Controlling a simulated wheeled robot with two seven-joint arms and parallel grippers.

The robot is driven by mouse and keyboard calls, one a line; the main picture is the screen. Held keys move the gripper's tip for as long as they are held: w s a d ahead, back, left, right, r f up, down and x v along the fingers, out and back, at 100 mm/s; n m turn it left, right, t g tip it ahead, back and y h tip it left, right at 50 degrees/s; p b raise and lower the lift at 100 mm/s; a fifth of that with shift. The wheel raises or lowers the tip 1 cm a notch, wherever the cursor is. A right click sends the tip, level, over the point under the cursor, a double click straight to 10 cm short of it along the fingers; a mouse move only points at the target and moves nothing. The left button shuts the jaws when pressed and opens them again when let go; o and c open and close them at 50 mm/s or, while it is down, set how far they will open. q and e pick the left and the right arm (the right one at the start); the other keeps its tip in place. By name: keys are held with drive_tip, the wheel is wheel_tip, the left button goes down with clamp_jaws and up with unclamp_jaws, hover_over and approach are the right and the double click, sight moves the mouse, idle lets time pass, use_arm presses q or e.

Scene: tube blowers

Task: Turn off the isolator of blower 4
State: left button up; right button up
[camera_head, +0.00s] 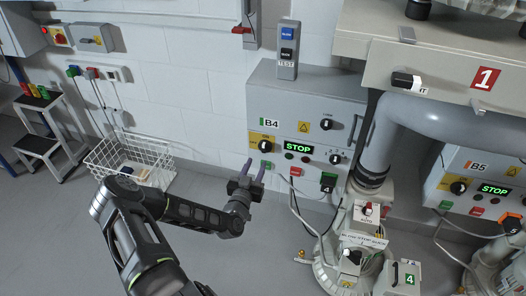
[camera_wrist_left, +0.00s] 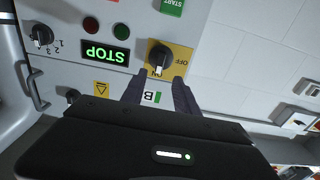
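The blower 4 panel (camera_head: 262,104) is a grey box marked B4, with a green lit STOP display (camera_head: 298,147). Its isolator is a black knob (camera_head: 269,147) on a yellow plate, also seen upside down in the left wrist view (camera_wrist_left: 160,58). The plate reads OFF and ON, and the knob's pale mark lies by ON. My left gripper (camera_head: 255,168) is open and empty in front of the panel, just below the isolator in the head view. In the left wrist view its fingers (camera_wrist_left: 159,90) point at the knob, apart from it. My right gripper is out of view.
A TEST box (camera_head: 287,62) stands on top of the panel. Pipework (camera_head: 370,160) and the blower (camera_head: 335,262) stand to the right, with the B5 panel (camera_head: 455,160) beyond. A white wire basket (camera_head: 130,160) and a step stool (camera_head: 45,140) are left. Open floor lies in front.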

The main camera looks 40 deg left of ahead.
sight(263, 148)
use_arm(q)
drive_tip(key=shift+x, duration=3.85)
drive_tip(key=shift+c, duration=0.4)
clamp_jaws()
